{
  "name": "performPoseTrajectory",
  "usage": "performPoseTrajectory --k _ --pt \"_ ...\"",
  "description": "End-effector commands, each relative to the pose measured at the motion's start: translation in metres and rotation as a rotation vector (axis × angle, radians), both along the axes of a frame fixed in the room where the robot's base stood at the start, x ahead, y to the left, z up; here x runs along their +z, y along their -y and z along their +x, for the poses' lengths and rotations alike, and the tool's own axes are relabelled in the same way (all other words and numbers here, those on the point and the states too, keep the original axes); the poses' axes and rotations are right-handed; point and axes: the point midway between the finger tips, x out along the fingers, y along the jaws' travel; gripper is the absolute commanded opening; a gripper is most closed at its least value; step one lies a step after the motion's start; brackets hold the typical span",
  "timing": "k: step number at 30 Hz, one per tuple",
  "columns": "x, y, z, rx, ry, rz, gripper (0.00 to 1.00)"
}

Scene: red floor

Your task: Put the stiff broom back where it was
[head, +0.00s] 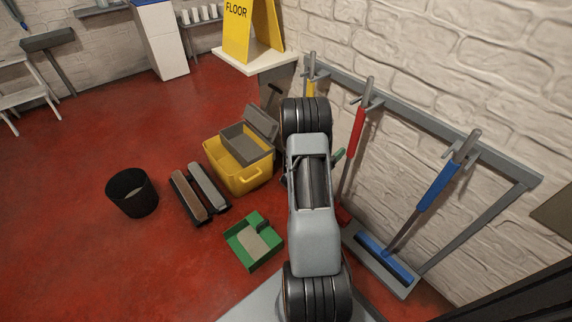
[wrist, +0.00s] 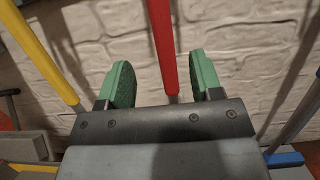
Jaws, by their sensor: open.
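Long-handled tools hang along a grey wall rack (head: 437,130). One has a red sleeve (head: 357,130), one a blue sleeve (head: 438,186) and a wide blue head (head: 384,258), one a yellow sleeve (head: 310,88). I cannot tell which is the stiff broom. My gripper (wrist: 162,78) is open, its green pads on either side of the red handle (wrist: 163,40) in the wrist view, with gaps to both. I cannot tell whether the handle is fully between the pads in depth. In the head view my arm hides most of the gripper.
The yellow handle (wrist: 42,50) is close on the left in the wrist view. A yellow bucket (head: 235,176), a green dustpan-like tray (head: 253,241), dark long brush heads (head: 200,192) and a black bin (head: 132,193) stand left of my arm.

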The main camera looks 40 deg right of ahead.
Motion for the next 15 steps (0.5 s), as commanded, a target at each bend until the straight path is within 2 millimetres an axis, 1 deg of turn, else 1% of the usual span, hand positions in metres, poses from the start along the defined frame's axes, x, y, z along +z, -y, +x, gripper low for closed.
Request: performPoseTrajectory --k 2,4,5,8,9,11,12,14,15 --pt "0.002 -0.002 0.000 -0.007 0.008 0.003 0.59" --pt "0.011 -0.005 -0.002 -0.033 0.037 0.016 0.59" --pt "0.016 -0.008 -0.004 -0.054 0.057 0.027 0.59" --pt "0.040 -0.024 -0.014 -0.150 0.174 0.093 0.59" --pt "0.050 -0.035 -0.020 -0.200 0.242 0.135 0.59" --pt "0.062 -0.057 -0.031 -0.279 0.364 0.218 0.59" --pt "0.068 -0.075 -0.039 -0.333 0.456 0.285 0.59" --pt "0.072 -0.104 -0.048 -0.409 0.601 0.399 0.59" --pt "0.073 -0.126 -0.054 -0.456 0.697 0.482 0.59"
